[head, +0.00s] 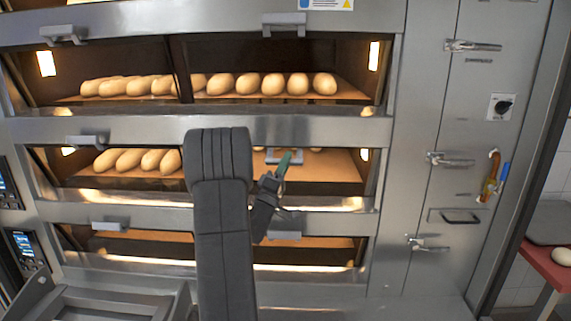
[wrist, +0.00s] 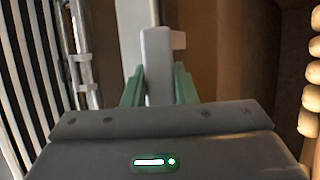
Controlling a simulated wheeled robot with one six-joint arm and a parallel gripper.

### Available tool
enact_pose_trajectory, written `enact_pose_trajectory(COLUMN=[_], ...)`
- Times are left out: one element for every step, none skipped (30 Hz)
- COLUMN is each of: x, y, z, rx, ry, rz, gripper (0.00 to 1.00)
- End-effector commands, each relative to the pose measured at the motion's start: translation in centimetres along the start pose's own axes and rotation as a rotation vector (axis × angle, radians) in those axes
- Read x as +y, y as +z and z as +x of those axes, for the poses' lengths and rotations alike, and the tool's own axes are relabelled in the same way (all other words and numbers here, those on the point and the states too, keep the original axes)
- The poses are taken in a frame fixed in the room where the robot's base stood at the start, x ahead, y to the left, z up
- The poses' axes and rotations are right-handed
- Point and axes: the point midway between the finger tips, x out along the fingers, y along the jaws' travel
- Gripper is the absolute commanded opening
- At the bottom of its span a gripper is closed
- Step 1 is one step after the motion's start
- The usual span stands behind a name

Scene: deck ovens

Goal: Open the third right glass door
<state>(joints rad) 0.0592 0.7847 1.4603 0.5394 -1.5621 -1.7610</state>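The right glass door of the deck behind my arm belongs to the middle of the three fully visible decks; a strip of another deck shows above them. Its grey handle (head: 270,157) sits lower against its opening than the other handles do, so the door seems swung from its closed position. How far is hard to tell, as my arm hides part of it. My gripper (head: 285,162) is at this handle. In the wrist view its green fingers (wrist: 158,85) press on both sides of the grey handle (wrist: 157,50).
Decks above and below have their own handles, such as the upper right (head: 285,20) and lower right (head: 285,235). Loaves (head: 272,84) lie inside. A steel side panel with latches (head: 440,159) stands right, and a red table (head: 552,265) beyond it.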

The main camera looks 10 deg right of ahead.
Motion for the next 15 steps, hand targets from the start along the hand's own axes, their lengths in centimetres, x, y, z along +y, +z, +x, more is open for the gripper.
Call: enact_pose_trajectory(x=[-0.01,-0.01,-0.01,-0.01,-0.01,0.01,0.09,0.22,0.45,0.61,0.73,0.81,0.9,0.94,0.95], y=[0.0,0.0,0.0,0.0,0.0,-0.01,-0.03,-0.05,-0.09,-0.13,-0.15,-0.16,-0.17,-0.17,-0.16], z=[-0.01,-0.02,-0.02,-0.02,-0.02,-0.01,0.04,0.11,0.22,0.31,0.35,0.34,0.34,0.34,0.31], rx=[0.0,0.0,0.0,0.0,0.0,0.0,0.0,-0.001,-0.001,-0.002,-0.002,-0.001,-0.001,0.0,0.0], ry=[0.0,0.0,0.0,0.0,0.0,-0.001,-0.005,-0.012,-0.026,-0.042,-0.057,-0.078,-0.091,-0.103,-0.114], rz=[0.0,0.0,0.0,0.0,0.0,0.0,-0.002,-0.005,-0.011,-0.016,-0.022,-0.032,-0.037,-0.041,-0.046], gripper=[0.08,0.02,0.0,0.0,0.0,0.0,0.0,0.0,0.0,0.0,0.0,0.0,0.0,0.0,0.0])
